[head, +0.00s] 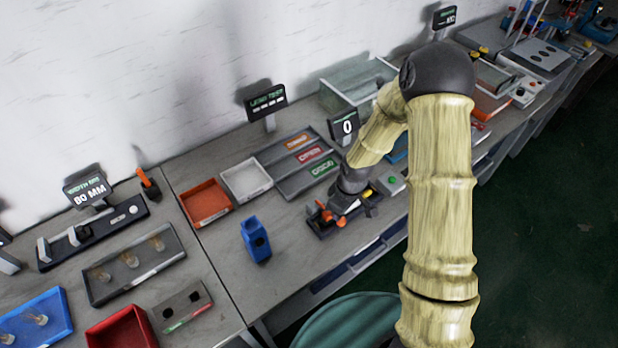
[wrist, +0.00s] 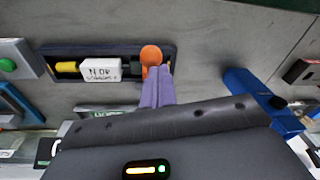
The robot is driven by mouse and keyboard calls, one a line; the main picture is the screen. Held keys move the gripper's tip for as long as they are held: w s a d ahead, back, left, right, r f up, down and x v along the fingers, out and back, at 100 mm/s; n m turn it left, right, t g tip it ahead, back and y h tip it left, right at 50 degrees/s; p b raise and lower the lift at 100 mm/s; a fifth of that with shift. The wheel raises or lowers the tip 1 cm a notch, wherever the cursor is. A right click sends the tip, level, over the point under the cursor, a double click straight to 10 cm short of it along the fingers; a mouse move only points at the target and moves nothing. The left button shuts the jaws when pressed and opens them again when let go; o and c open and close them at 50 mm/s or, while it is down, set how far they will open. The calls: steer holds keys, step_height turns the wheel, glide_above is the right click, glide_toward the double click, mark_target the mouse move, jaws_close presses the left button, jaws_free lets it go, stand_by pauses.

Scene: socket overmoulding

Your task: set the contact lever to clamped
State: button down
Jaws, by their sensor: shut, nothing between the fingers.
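The contact lever has an orange knob (wrist: 151,55), which stands at one end of a dark fixture (wrist: 110,50) in the wrist view. In the head view the fixture (head: 322,231) sits near the front edge of the bench, and orange parts (head: 327,214) show beside my gripper. My gripper (wrist: 158,72) is shut and empty, with its purple fingertips right at the knob. I cannot tell if they touch it. A white lettered block (wrist: 98,70) and a yellow cylinder (wrist: 67,67) lie in the fixture. The lever's lower part is hidden, so its setting is unclear.
A blue upright holder (head: 256,240) stands left of the fixture and also shows in the wrist view (wrist: 262,95). Behind are an orange tray (head: 205,203), a white tray (head: 246,179) and a sign (head: 344,126) reading 0. Bare bench lies between holder and fixture.

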steer(key=shift+s+d+f+b, duration=0.45)
steer(key=shift+s+f, duration=0.1)
steer(key=shift+f, duration=0.2)
steer(key=shift+s+d+f+b, duration=0.3)
steer(key=shift+s+f+b, duration=0.2)
steer(key=shift+f, duration=0.2)
step_height(320, 180, up, 4)
steer(key=w+a+p, duration=0.2)
steer(key=a+p, duration=0.1)
steer(key=s+d+r+b, duration=0.2)
steer(key=s+d+r, duration=0.2)
steer(key=s+d, duration=0.2)
steer(key=shift+d+b, duration=0.25)
steer(key=shift+b, duration=0.1)
